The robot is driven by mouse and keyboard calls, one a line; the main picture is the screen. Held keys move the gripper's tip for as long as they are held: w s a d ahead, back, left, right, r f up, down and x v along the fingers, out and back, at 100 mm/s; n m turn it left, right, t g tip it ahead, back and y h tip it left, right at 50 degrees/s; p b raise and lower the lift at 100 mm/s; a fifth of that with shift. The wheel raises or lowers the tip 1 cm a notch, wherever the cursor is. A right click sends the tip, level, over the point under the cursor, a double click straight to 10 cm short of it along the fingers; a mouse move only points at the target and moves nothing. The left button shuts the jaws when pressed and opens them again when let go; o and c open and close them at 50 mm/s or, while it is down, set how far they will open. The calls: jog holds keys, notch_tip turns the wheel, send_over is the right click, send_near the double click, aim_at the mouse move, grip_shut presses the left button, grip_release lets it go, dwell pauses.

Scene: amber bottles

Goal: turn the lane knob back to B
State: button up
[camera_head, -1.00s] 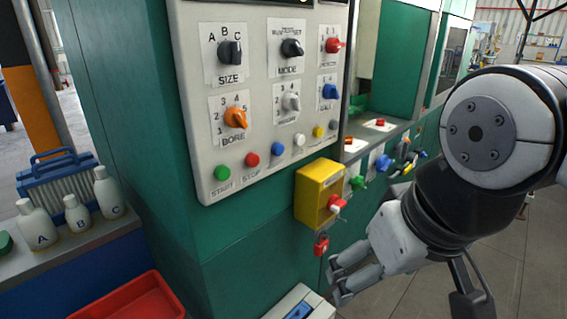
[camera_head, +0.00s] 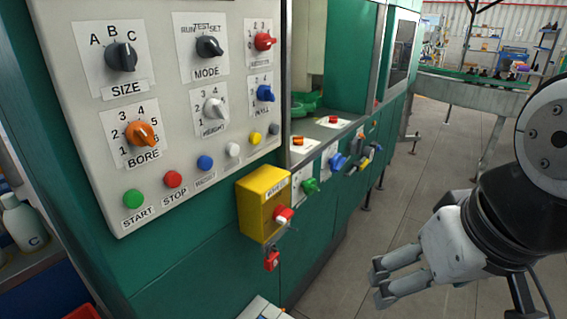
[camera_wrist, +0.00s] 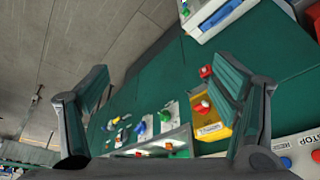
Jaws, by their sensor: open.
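No label reading LANE is legible, so I cannot tell which knob is the lane knob. The black SIZE knob (camera_head: 122,57) has A, B and C around it on the grey panel; its pointer seems turned toward the C side. Blue (camera_head: 336,161), green (camera_head: 311,185) and orange (camera_head: 297,141) knobs sit on small plates along the green machine's side ledge, their letters too small to read. My gripper (camera_head: 378,282) is open and empty, right of and below these knobs, apart from the machine. In the wrist view, its fingers (camera_wrist: 162,70) are spread wide, with the blue knob (camera_wrist: 139,127) visible between them.
A yellow box (camera_head: 262,203) with a red-and-white knob juts out below the panel, a red padlock (camera_head: 271,261) hanging under it. START (camera_head: 133,199) and STOP (camera_head: 173,179) buttons line the panel's lower edge. A white bottle (camera_head: 24,222) stands far left.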

jog(key=w+a+f+m+g+y+b, duration=0.1)
jog(key=w+a+f+m+g+y, duration=0.15)
jog(key=w, duration=0.45)
jog(key=w+a+f+m+g+y+b, duration=0.1)
jog(key=w+a+f+m+y, duration=0.2)
jog(key=w, duration=0.5)
jog(key=m+t+y+b, duration=0.4)
jog(key=m+t+y, duration=0.55)
jog(key=m, duration=1.25)
send_near(317, 190)
jog(key=shift+t+h, duration=0.7)
jog(key=shift+t, duration=0.1)
jog(key=x, duration=0.8)
jog(key=s+x, duration=0.1)
jog(key=x, duration=0.3)
jog(key=shift+w+a+r, duration=0.1)
jog(key=shift+w+a, duration=0.2)
jog(key=shift+a, duration=0.35)
jog(key=c, duration=1.1)
